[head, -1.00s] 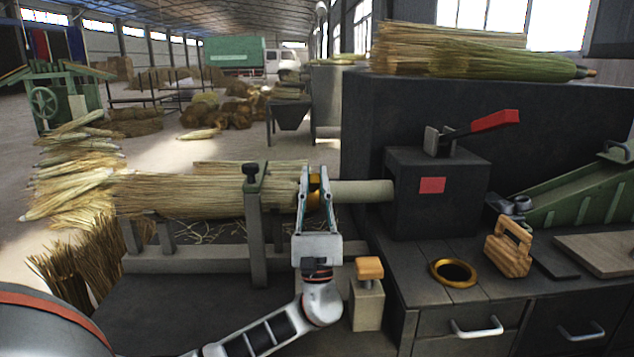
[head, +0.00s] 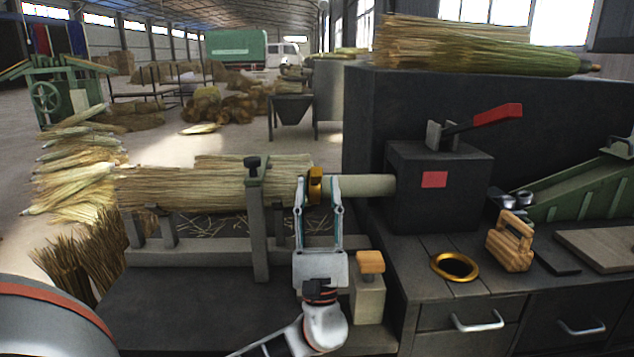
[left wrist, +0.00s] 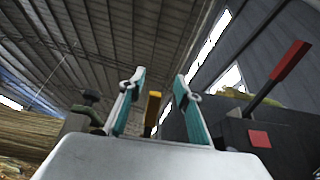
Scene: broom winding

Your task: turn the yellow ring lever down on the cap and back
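The yellow lever (head: 315,185) stands at the right end of the straw bundle (head: 190,188), beside the pale round shaft (head: 370,186). The ring and cap around it are mostly hidden or too small to make out. My left gripper (head: 318,182) comes up from below, its two fingers apart on either side of the lever. In the left wrist view, the lever (left wrist: 152,110) shows beyond and between the open fingers (left wrist: 158,80), with gaps on both sides. I cannot tell how near the fingertips are in depth. My right gripper is not in view.
A clamp post (head: 257,225) stands left of the gripper, and a wooden-topped block (head: 369,285) to its lower right. The dark machine box (head: 438,190) with a red-handled lever (head: 497,115) is at the right. A gold ring (head: 437,264) and wooden handle block (head: 510,245) are on the bench.

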